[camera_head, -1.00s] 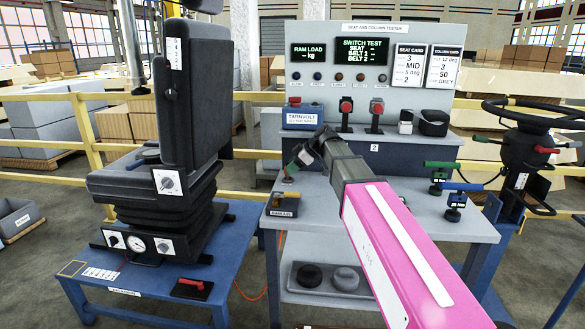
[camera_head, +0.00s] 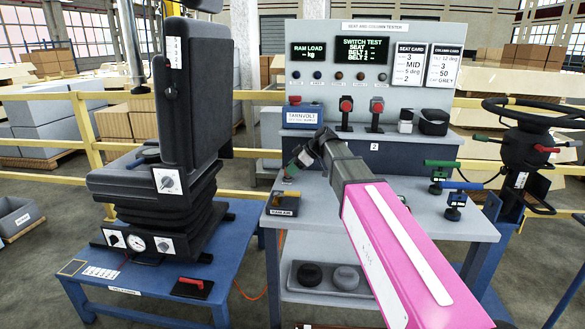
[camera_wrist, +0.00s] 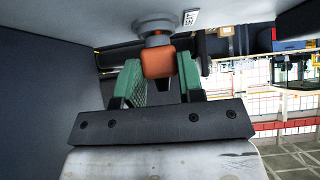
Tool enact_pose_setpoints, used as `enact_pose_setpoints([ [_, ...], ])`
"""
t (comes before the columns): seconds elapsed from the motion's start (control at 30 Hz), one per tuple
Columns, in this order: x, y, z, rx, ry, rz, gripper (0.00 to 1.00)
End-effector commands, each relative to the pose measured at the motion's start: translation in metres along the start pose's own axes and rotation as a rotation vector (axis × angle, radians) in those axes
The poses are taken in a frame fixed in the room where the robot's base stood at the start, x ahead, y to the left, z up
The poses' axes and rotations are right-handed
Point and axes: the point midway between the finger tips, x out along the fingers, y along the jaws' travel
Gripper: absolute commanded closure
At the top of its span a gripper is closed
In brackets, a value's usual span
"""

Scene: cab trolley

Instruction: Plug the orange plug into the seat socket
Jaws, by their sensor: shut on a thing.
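In the wrist view, an orange plug (camera_wrist: 157,62) sits between the green pads of my gripper (camera_wrist: 158,82), which is shut on it. A round grey fitting (camera_wrist: 155,30) is directly beyond the plug and appears to meet it; I cannot tell whether it is a socket or part of the plug. In the head view, my gripper (camera_head: 303,157) is over the left side of the grey workbench (camera_head: 400,215), and the plug cannot be made out. The black seat (camera_head: 150,180) stands on a blue platform to the left, apart from my gripper. I cannot pick out the seat socket.
The tester panel (camera_head: 350,70) rises behind. Green and blue handles (camera_head: 455,190) and a steering column (camera_head: 530,140) are at right. An orange cable (camera_head: 250,297) lies on the floor between platform and bench.

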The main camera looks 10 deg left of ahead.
Motion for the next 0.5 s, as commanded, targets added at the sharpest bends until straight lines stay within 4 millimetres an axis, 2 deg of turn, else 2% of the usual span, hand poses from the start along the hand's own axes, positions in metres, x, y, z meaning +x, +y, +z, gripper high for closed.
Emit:
enact_pose_setpoints([
  [0.5, 0.0062, -0.0001, 0.0061, 0.000, 0.000, 0.000, 0.93],
])
